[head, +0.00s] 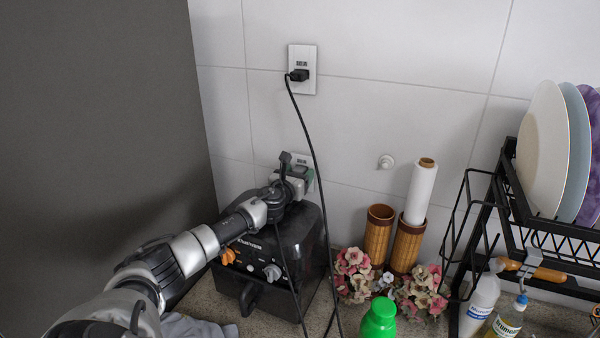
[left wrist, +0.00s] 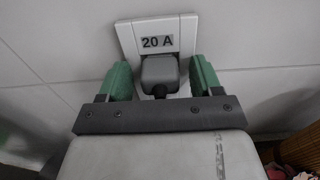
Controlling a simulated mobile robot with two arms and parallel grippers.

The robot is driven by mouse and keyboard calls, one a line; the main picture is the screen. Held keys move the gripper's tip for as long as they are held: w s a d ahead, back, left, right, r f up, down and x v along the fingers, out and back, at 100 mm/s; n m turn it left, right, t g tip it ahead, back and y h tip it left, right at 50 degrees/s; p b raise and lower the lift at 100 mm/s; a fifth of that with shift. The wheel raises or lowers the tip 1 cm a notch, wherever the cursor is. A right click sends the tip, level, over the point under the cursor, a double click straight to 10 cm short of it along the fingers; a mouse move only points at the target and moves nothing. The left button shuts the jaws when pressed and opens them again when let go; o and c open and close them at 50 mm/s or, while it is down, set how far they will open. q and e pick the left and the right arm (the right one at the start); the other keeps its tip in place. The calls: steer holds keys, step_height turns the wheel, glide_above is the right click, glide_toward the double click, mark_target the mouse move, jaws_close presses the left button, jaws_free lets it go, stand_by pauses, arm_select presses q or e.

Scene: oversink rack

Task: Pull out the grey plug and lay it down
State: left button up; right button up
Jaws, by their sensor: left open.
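In the left wrist view a grey plug (left wrist: 160,74) sits in a white wall socket (left wrist: 185,32) labelled "20 A". Its dark cord end points towards my palm. My left gripper (left wrist: 161,80) is open, with one green finger on each side of the plug. A gap shows between the plug and each finger. In the head view my left gripper (head: 297,178) is at the lower socket (head: 303,158), above the black appliance, and hides the plug there. My right gripper is in neither view.
A black plug (head: 298,75) is in the upper socket (head: 304,54), its cord hanging down past my gripper. The black appliance (head: 300,238) stands just below. Bamboo cups (head: 378,238), flowers (head: 354,277), a green bottle (head: 379,319) and a dish rack (head: 500,195) are to the right.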

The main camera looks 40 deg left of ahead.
arm_select(q)
jaws_close()
steer(key=shift+s+d+f, duration=0.1)
steer(key=shift+s+d, duration=0.1)
steer(key=shift+s, duration=0.2)
steer(key=shift+p+v, duration=0.6)
steer(key=shift+v, duration=0.5)
steer(key=shift+p+v, duration=0.35)
steer(key=shift+v, duration=1.15)
steer(key=shift+s, duration=0.1)
